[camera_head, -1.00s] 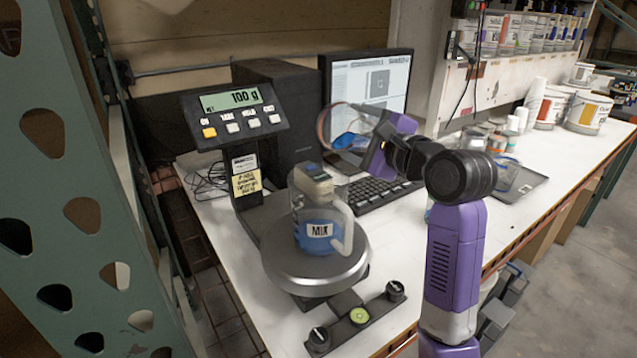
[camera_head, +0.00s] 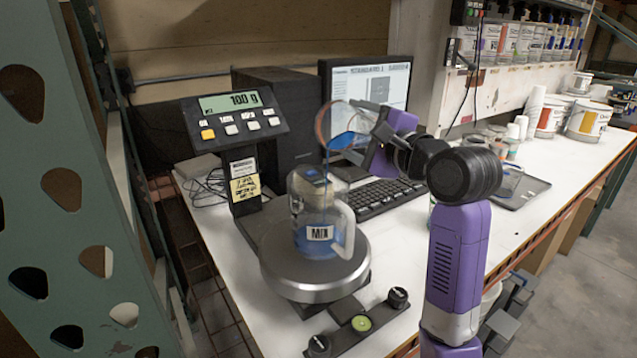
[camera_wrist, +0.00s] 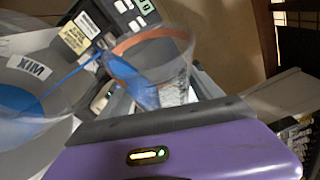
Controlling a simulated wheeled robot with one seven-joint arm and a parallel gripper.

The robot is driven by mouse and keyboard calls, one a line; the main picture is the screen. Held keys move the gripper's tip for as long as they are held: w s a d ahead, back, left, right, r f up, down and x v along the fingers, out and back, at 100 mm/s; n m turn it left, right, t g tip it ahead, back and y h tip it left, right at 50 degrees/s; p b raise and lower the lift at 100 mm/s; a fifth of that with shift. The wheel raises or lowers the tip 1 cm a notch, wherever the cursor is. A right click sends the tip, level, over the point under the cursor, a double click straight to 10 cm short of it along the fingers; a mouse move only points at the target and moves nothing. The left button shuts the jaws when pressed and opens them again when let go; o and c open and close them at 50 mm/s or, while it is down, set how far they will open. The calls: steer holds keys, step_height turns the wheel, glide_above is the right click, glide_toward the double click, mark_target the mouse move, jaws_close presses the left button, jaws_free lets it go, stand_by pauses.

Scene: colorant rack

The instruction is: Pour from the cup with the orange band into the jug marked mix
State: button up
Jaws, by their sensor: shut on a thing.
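The clear cup with the orange band (camera_head: 324,124) is tilted over toward the left, above the jug, with blue liquid at its lower side. My gripper (camera_head: 366,148) is shut on this cup. A thin blue stream runs from the cup's rim down to the jug marked MIX (camera_head: 335,216). The clear jug stands upright on the round scale plate, with blue liquid in its lower part. In the wrist view, the tilted cup (camera_wrist: 165,48) shows its orange rim band and blue liquid running left toward the jug (camera_wrist: 30,75).
The scale's display (camera_head: 231,101) reads 100 g. A keyboard (camera_head: 385,194) and monitor (camera_head: 376,88) stand behind the jug. A bar with knobs (camera_head: 361,323) lies in front of the scale plate (camera_head: 312,280). Paint cans (camera_head: 588,118) stand at the back right.

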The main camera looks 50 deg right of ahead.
steer(key=shift+r, duration=0.15)
steer(key=shift+a+r+n+t, duration=0.15)
steer(key=shift+a+r+n, duration=0.1)
steer(key=shift+a+n, duration=0.25)
steer(key=shift+a+r+n+t, duration=0.15)
steer(key=shift+a+r+n, duration=0.1)
steer(key=shift+a+n, duration=0.2)
stand_by(1.3)
steer(key=shift+a+f+n+b, duration=0.15)
steer(key=shift+a+n+b, duration=0.1)
steer(key=shift+n+b, duration=0.35)
stand_by(1.1)
